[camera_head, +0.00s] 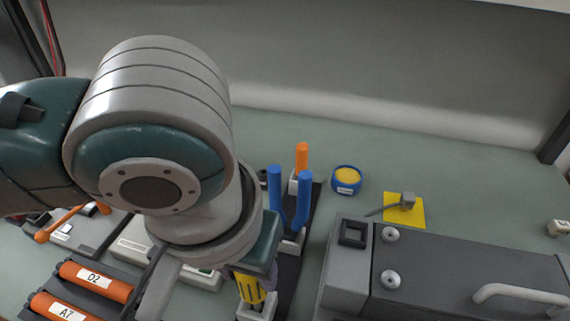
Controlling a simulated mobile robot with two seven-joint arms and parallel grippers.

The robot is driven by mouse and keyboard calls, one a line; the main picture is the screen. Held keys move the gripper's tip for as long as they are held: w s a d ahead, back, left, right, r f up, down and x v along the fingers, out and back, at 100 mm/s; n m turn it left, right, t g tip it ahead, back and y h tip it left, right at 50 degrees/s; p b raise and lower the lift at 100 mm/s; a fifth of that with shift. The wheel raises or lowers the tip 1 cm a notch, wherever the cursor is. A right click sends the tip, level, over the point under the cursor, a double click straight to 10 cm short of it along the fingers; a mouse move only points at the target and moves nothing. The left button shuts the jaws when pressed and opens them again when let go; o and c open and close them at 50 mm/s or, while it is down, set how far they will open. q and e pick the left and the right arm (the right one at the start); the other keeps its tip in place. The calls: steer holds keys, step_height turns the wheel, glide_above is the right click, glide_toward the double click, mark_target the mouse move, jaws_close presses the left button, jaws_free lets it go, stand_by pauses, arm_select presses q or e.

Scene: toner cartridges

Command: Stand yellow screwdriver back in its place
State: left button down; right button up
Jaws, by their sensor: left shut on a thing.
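The yellow screwdriver (251,290) shows only as a short piece of yellow handle with dark grooves, below my left gripper. My left gripper (247,272) comes down from above and is shut on the handle; the wrist hides most of the fingers. A light grey holder (257,309) on the dark tool rack (284,269) shows just below the handle. The handle appears to be at or in this holder; I cannot tell how deep it sits. My right gripper is not in view.
Blue-handled pliers (304,192) and an orange-handled tool (302,157) stand farther back on the rack. A blue tub (347,181) and a yellow pad (417,213) lie right. A large grey machine (450,270) stands front right. Orange cartridges (95,281) lie front left.

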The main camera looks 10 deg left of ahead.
arm_select(q)
steer(key=shift+b+x, duration=0.4)
steer(key=shift+x, duration=0.4)
stand_by(0.6)
steer(key=shift+s, duration=0.15)
steer(key=shift+c, duration=1.7)
jaws_free()
steer(key=s+d+r+m+h+p, duration=0.1)
steer(key=s+d+r+h+p, duration=0.15)
steer(key=r, duration=0.25)
steer(key=s+d+r+h+p, duration=0.1)
steer(key=s+r, duration=0.2)
steer(key=r, duration=0.2)
steer(key=s+a+f+t+y, duration=0.1)
steer(key=s+a+y, duration=0.15)
steer(key=a, duration=0.35)
steer(key=s+a+f+y, duration=0.1)
steer(key=s+a+f, duration=0.15)
steer(key=a, duration=0.45)
step_height(320, 180, up, 39)
steer(key=p, duration=3.8)
steer(key=shift+s+f+m, duration=0.15)
steer(key=shift+s+m, duration=0.15)
steer(key=shift+s, duration=0.15)
